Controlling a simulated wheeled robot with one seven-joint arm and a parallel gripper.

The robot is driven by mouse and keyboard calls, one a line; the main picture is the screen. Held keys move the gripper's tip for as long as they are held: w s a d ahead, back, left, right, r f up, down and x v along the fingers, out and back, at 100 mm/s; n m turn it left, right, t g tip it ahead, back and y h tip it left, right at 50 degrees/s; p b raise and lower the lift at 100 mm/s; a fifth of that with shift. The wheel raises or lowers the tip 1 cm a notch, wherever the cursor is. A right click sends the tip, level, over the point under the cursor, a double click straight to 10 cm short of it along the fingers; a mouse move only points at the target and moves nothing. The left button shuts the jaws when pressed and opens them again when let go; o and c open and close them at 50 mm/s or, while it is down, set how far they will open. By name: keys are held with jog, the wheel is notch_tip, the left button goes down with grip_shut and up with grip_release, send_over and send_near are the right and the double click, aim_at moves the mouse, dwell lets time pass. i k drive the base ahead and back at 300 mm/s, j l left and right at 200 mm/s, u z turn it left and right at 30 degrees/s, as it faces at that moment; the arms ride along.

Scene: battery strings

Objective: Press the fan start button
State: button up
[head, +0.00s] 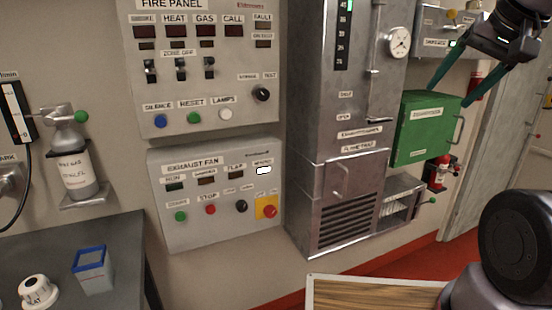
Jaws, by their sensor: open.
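The exhaust fan panel (225,230) is a grey box on the wall, below the fire panel. Its green button (181,216) is at the lower left, under a small label that is hard to read. A red button (210,210) labelled STOP sits to its right. Further right are a black knob (241,206) and a red switch on a yellow plate (266,207). The RUN window (174,186) looks dark; a white lamp (264,170) is lit at the upper right. My gripper (449,96) is at the upper right, its teal fingers apart and empty, far from the fan panel.
The fire panel (200,85) has similar blue, green and white buttons. A tall metal cabinet (335,130) and a green box (422,135) stand between the fan panel and my gripper's side. A dark table (125,245) is at lower left, a wooden-topped surface (370,292) at the bottom.

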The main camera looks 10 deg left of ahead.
aim_at(181, 216)
jog(key=u, duration=1.5)
